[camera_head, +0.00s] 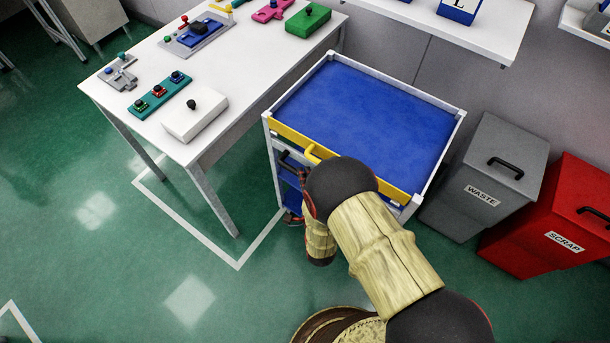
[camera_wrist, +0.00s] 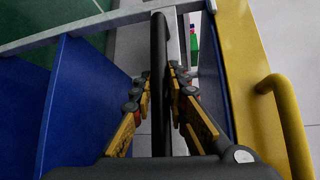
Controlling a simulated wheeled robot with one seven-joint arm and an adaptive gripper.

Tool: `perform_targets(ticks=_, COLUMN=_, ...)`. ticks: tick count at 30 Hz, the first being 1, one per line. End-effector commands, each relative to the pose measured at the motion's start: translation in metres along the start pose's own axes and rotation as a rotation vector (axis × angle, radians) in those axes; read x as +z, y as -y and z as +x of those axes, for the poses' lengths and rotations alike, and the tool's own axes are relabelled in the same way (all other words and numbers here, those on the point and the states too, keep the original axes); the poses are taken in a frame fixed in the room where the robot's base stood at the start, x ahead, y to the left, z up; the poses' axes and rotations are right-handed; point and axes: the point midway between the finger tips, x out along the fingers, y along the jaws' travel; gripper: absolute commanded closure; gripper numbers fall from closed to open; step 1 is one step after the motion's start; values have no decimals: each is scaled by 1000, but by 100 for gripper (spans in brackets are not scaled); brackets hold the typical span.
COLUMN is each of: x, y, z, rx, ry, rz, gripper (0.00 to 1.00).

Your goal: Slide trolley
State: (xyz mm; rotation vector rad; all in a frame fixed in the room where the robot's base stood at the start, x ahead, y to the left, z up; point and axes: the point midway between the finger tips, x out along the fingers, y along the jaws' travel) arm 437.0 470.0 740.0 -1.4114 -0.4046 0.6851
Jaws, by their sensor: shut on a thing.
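The trolley (camera_head: 365,110) has a blue top tray, a white frame and a yellow front band with a yellow handle (camera_head: 318,152). It stands right of the white table. My gripper is largely hidden behind my arm in the head view, low at the trolley's near left side. In the wrist view my gripper (camera_wrist: 160,90) has its yellow-and-black fingers on both sides of a black bar (camera_wrist: 158,60), shut on it. The yellow handle (camera_wrist: 285,120) is at the right there, apart from the fingers. Blue panels (camera_wrist: 85,95) show at the left.
The white table (camera_head: 250,75) with several fixtures is left of the trolley. A grey WASTE bin (camera_head: 470,165) and a red SCRAP bin (camera_head: 545,225) stand at right. A white floor outline (camera_head: 205,240) runs left of the trolley. Green floor at left is open.

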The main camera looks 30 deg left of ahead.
Motion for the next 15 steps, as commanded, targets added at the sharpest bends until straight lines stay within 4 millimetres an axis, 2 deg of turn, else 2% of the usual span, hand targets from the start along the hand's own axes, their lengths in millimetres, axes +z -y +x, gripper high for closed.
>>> perform_targets(ticks=2, x=-1, y=-3, z=-2, rx=8, ry=-2, rz=-2, gripper=100)
perform_targets(ticks=3, x=-1, y=-3, z=-1, rx=8, ry=-2, rz=-2, gripper=82)
perform_targets(ticks=12, x=-1, y=-1, z=0, rx=3, ry=-1, rz=-1, gripper=65)
perform_targets(ticks=15, x=0, y=-1, z=0, rx=2, ry=0, rz=-1, gripper=65)
